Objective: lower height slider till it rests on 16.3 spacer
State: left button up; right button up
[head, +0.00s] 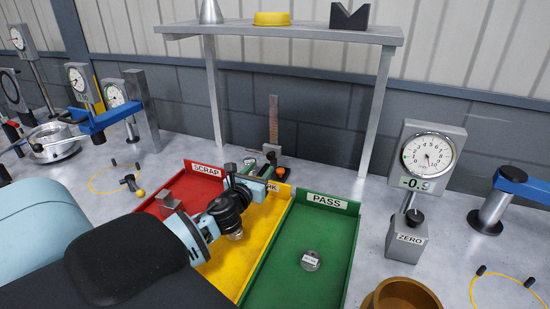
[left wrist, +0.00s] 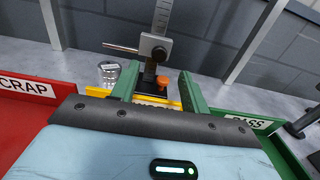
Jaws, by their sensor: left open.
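The height gauge has an upright scale (head: 273,118) behind the bins, also in the left wrist view (left wrist: 163,14). Its grey slider block (left wrist: 153,47) sits low on the scale, with a thin rod pointing left and a black knob on the right. An orange-topped part (left wrist: 163,82) shows below it. A clear or metallic cylinder (left wrist: 108,72) stands left of the gauge; I cannot read any marking on it. My left gripper (head: 250,170) is open, its green fingers (left wrist: 157,75) apart in front of and below the slider, with no grip visible. Whether the slider touches a spacer is hidden.
Red SCRAP (head: 200,182), yellow (head: 228,277) and green PASS (head: 275,270) bins lie below my left arm. A labelled round piece (head: 311,261) lies in the green bin. A shelf (head: 290,33) stands behind; a dial gauge (head: 428,160) stands right.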

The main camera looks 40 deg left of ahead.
aim_at(269, 157)
pick_arm(q)
jog(key=shift+x, duration=3.95)
jog(key=shift+f, duration=0.1)
grip_shut()
